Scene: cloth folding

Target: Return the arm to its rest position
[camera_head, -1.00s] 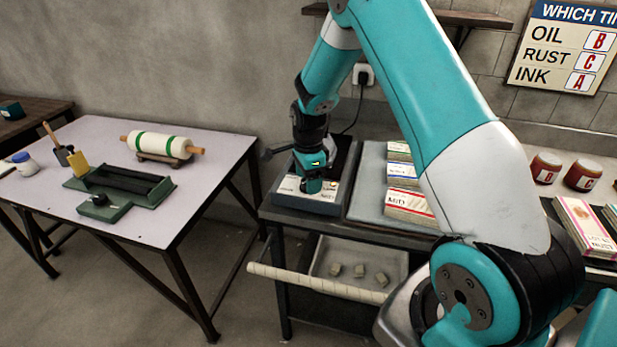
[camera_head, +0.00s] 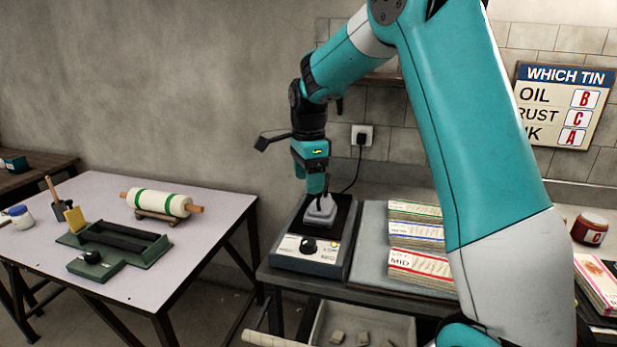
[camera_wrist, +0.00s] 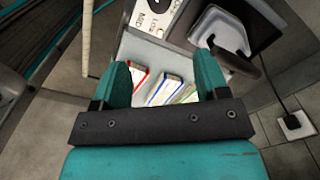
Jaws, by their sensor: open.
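My gripper (camera_head: 317,188) points down over the flat device in the head view. In the wrist view its two teal fingers are spread apart (camera_wrist: 162,80), with nothing between them. The device (camera_head: 309,257) has a dark top plate, a black dial and a pale label panel. A small grey iron-like piece (camera_head: 320,211) rests on the plate just below the fingertips. In the wrist view that grey piece (camera_wrist: 222,30) shows beyond the right finger with a dark handle. I cannot tell from the head view how small the gap is.
Stacks of labelled cards (camera_head: 418,264) lie on a board right of the device. A lilac table (camera_head: 205,255) at left holds a roller (camera_head: 160,202) and a green tray (camera_head: 118,246). A cable runs to the wall socket (camera_head: 362,135).

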